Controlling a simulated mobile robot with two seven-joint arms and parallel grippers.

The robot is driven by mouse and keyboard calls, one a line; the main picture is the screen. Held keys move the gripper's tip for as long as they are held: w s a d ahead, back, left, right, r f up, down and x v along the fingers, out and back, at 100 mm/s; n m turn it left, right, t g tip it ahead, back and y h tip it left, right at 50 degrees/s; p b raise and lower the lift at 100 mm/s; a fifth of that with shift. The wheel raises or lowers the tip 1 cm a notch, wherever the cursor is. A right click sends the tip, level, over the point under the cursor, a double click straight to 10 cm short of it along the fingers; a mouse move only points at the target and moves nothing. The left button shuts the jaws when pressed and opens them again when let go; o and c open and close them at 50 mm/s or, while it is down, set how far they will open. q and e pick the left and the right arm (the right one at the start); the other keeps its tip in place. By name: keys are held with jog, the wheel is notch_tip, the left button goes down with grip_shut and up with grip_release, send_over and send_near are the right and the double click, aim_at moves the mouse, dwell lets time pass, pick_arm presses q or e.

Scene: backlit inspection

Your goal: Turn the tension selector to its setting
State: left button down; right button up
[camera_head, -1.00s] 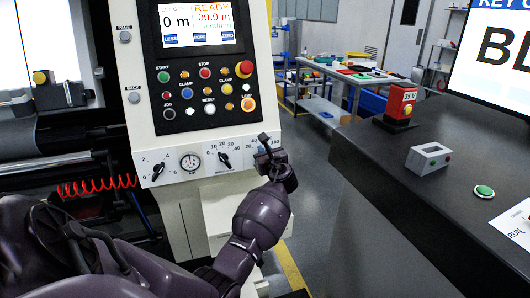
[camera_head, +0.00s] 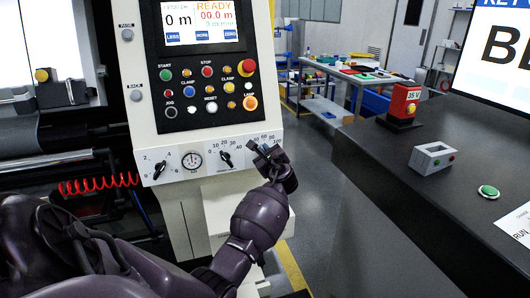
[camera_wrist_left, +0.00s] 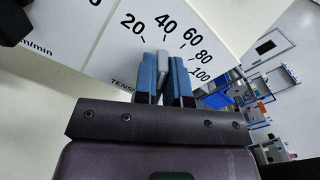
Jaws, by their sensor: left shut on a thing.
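The tension selector (camera_wrist_left: 162,62) shows in the left wrist view as a pale grey bar between my blue fingers. Its tip points up close to the 40 mark. The printed scale around it runs from 20 to 100, and the word below is partly covered. My left gripper (camera_wrist_left: 163,72) is shut on the selector. In the head view my left gripper (camera_head: 262,149) is at the right end of the panel's lower strip, and it hides most of the selector there. My right gripper is not in view.
The button panel (camera_head: 205,85) is above. A dark counter (camera_head: 390,165) stands to the right, across a gap.

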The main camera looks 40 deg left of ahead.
pick_arm(q)
jog(key=c, duration=1.2)
grip_release()
jog(key=shift+d, duration=0.1)
jog(key=p+v, duration=0.1)
jog(key=v, duration=0.9)
jog(key=shift+s+d, duration=0.2)
jog(key=shift+d, duration=0.05)
